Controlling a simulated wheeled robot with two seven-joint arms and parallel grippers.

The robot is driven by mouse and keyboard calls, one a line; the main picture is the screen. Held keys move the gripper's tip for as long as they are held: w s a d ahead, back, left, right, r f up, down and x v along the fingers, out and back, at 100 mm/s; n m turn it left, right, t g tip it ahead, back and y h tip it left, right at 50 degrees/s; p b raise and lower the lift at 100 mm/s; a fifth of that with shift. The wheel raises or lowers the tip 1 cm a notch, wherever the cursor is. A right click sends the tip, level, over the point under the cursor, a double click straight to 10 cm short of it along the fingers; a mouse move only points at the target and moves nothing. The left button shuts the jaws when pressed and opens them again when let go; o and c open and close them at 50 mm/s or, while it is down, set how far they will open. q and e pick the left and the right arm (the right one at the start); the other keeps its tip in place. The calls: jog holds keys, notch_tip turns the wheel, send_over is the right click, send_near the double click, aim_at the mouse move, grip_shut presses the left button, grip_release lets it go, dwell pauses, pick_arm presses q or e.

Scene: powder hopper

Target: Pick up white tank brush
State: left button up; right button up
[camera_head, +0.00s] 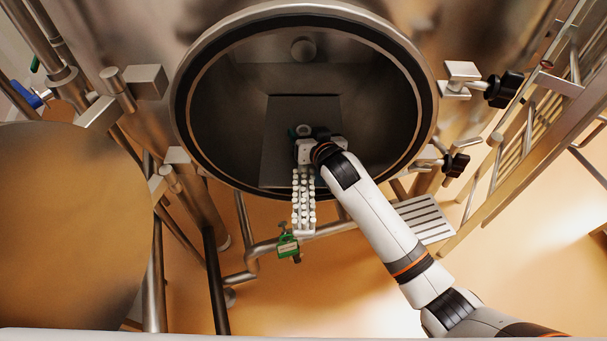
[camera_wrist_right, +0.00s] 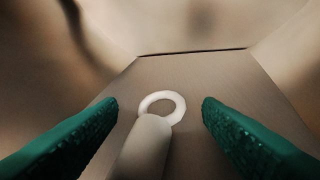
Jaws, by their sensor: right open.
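The white tank brush (camera_head: 304,205) is in the round hopper opening in the head view. Its bristled head points down across the lower rim, and a small ring at its far end shows just above my right gripper. My right gripper (camera_head: 318,150) is over the brush's handle and hides part of it. In the right wrist view, the white ring and handle end (camera_wrist_right: 162,103) lie between the two green fingers, which are spread apart with gaps on both sides. My left gripper is not in view.
The steel hopper's round rim (camera_head: 185,125) surrounds my right gripper. An open round lid (camera_head: 70,225) hangs at left. Black-knobbed clamps (camera_head: 502,88) stick out at right. A green-handled valve (camera_head: 287,245) and pipes are below, and a ladder rail (camera_head: 540,120) is at right.

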jog(key=c, duration=1.1)
jog(key=shift+c, duration=0.2)
